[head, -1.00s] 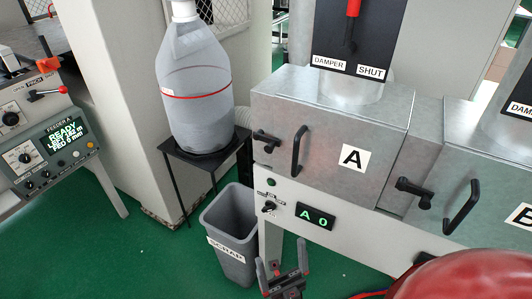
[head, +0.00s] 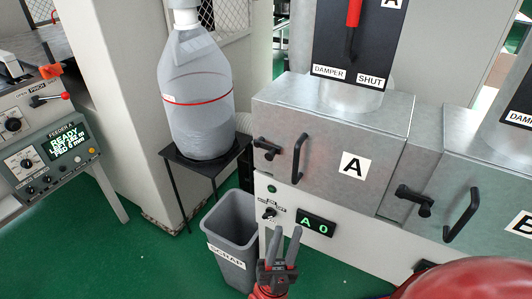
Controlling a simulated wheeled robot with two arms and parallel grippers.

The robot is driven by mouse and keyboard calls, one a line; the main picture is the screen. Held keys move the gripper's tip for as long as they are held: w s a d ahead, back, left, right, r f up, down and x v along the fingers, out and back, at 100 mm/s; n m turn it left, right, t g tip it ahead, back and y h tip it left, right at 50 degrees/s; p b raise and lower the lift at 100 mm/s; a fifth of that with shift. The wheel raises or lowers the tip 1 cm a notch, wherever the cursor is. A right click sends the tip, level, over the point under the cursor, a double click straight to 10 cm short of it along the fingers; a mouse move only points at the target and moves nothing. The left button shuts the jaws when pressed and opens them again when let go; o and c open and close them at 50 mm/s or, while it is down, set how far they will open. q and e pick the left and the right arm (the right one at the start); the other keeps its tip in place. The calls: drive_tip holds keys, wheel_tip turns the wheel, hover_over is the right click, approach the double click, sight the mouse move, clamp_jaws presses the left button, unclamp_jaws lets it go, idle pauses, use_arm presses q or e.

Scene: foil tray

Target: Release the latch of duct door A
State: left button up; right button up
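Duct door A is the grey metal box front with the white A label (head: 352,165), in the middle right of the head view. Its latch (head: 267,148), a black lever with a round knob, sits at the door's left edge and points to the right. A black bar handle (head: 299,158) stands beside it. My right gripper (head: 283,240) is at the bottom centre, below the latch and in front of the lower panel. Its two grey fingers are apart with nothing between them. It touches neither latch nor handle. My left gripper is out of view.
Under the door are a small black knob (head: 269,214) and a green A 0 display (head: 316,223). A grey scrap bin (head: 226,262) stands left of my gripper. A large bottle (head: 195,110) rests on a black stand. Door B's latch (head: 414,199) is to the right.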

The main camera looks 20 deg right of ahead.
drive_tip(key=w+r+g+y, duration=0.1)
drive_tip(key=g, duration=0.1)
drive_tip(key=w+r+g+y, duration=0.1)
drive_tip(key=w+r+g, duration=0.1)
drive_tip(key=w+d+r+g+y+p, duration=0.1)
drive_tip(key=w+r+g, duration=0.1)
drive_tip(key=g, duration=0.1)
drive_tip(key=shift+w+y, duration=0.2)
drive_tip(key=shift+y, duration=0.1)
clamp_jaws()
drive_tip(key=w+a+n+t+y, duration=0.4)
drive_tip(key=w+a+n+y, duration=0.1)
drive_tip(key=n+y, duration=0.3)
drive_tip(key=shift+w+r+n+t+p, duration=0.3)
drive_tip(key=shift+w+r+n+p, duration=0.1)
drive_tip(key=shift+w, duration=0.3)
